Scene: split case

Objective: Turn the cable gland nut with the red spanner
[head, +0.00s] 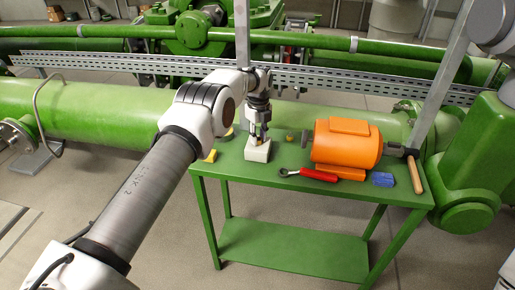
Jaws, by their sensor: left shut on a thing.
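The red spanner (318,175) lies flat on the green table (275,182), its metal ring end (284,172) pointing left and its red handle right, beside the orange motor. A small cream block (257,153) stands on the table's left part. My left gripper (258,140) points down at the top of this block and is shut on what looks like the cable gland there. The fingers mostly hide the gland and its nut, and they are too small to tell apart. My right gripper is out of view. The spanner lies free, to the right of my left gripper.
An orange motor (347,146) fills the table's back right. A blue item (382,179) and a wooden-handled tool (415,172) lie at the right end. A yellow item (210,156) lies at the left edge. A large green pipe (90,110) runs behind.

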